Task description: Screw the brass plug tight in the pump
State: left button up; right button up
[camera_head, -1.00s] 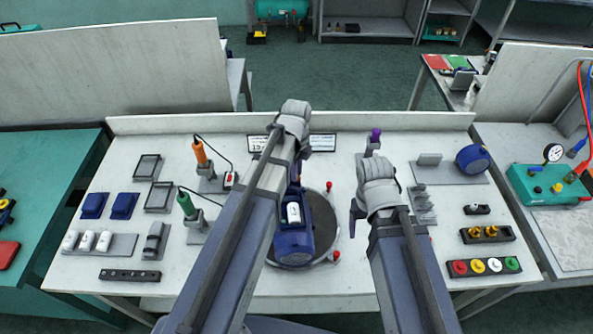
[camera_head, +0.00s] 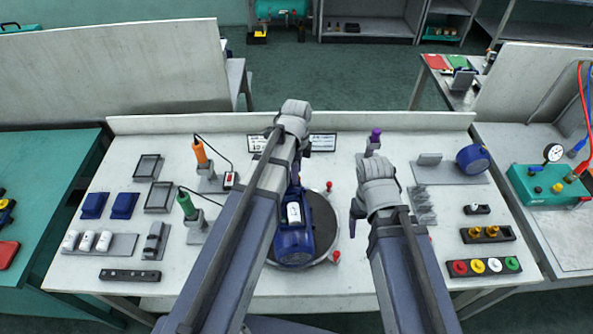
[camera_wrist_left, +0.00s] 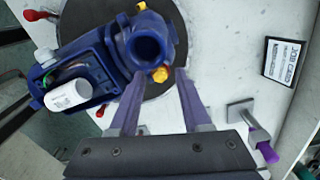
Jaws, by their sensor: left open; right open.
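The blue pump (camera_head: 294,243) lies on a dark round turntable, with a white cylinder on its side; it also shows in the left wrist view (camera_wrist_left: 105,50). A brass plug (camera_wrist_left: 160,74) sits at the pump's body beside the round port; its thread is hidden. My left gripper (camera_wrist_left: 161,80) is open, with its fingertips on either side of the plug; I cannot tell whether they touch it. In the head view my left arm hides most of that gripper and the plug. My right gripper (camera_head: 356,215) is open and empty, right of the turntable.
The turntable (camera_head: 325,222) has red knobs at its rim. A purple-topped stand (camera_head: 373,143) is behind my right gripper. Orange (camera_head: 200,153) and green (camera_head: 187,205) tools stand at left. A tray with brass pieces (camera_head: 487,235) is at right.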

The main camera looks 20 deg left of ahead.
pick_arm(q)
jog(key=n, duration=0.3)
jog(key=shift+n, duration=0.3)
dwell(0.3)
jog(key=shift+n, duration=1.7)
jog(key=n, duration=0.3)
jog(key=shift+c, duration=0.4)
